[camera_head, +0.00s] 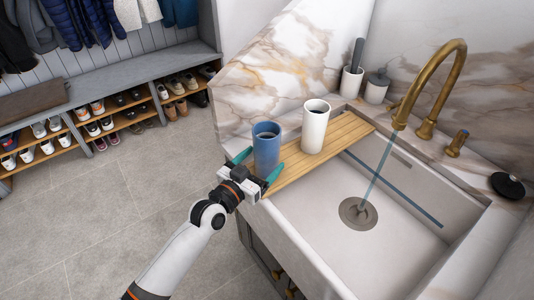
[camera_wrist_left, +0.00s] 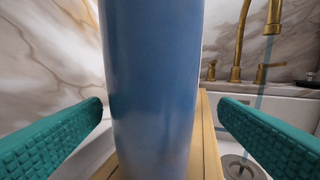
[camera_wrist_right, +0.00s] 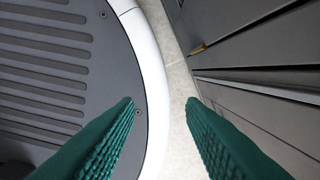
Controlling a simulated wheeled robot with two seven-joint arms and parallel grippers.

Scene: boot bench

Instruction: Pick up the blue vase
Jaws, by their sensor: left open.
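The blue vase (camera_head: 266,147) stands upright on the wooden board at the left end of the sink. My left gripper (camera_head: 260,165) is open at the vase, with one green finger on each side of it. In the left wrist view the vase (camera_wrist_left: 152,90) fills the middle between the fingers, with a visible gap to each finger. My right gripper (camera_wrist_right: 160,102) shows only in its own wrist view. It is open and empty, low down above the floor, between my round base and a dark cabinet.
A white vase (camera_head: 315,127) stands on the same wooden board (camera_head: 345,133), just right of the blue one. The sink (camera_head: 325,225) lies in front, with a brass faucet (camera_head: 434,85) running water. A marble backsplash (camera_head: 290,60) rises behind. A dark cabinet (camera_wrist_right: 260,60) is beside my right gripper.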

